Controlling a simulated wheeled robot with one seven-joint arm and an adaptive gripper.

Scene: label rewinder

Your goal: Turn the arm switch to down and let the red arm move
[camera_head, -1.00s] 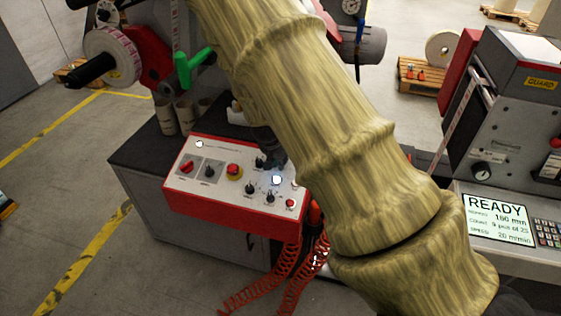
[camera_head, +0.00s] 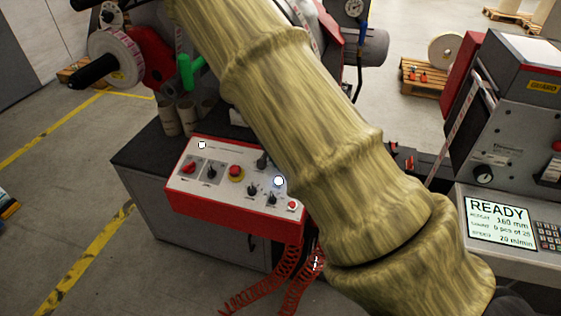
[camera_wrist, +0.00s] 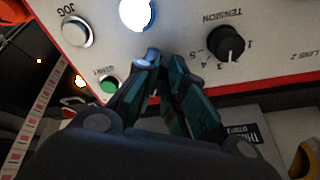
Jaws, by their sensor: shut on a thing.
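My gripper (camera_wrist: 158,78) shows in the wrist view at the edge of the white control panel (camera_wrist: 185,25). Its dark fingers are closed together around a small bluish-grey switch tip (camera_wrist: 147,57), beside the bright white lamp (camera_wrist: 137,12). The switch label cannot be read, and how far the switch is turned is hard to tell. In the head view my arm hides the gripper and that switch. The red-sided control box (camera_head: 225,207) is in plain sight there. A red arm (camera_head: 150,62) shows behind it at upper left, near a green piece (camera_head: 185,72).
A black tension knob (camera_wrist: 228,44), a JOG button (camera_wrist: 76,31) and a green button (camera_wrist: 109,85) lie close around the fingers. A red emergency button (camera_head: 236,173) is on the box. Red coiled hoses (camera_head: 272,284) hang below. A READY screen (camera_head: 499,221) stands at right.

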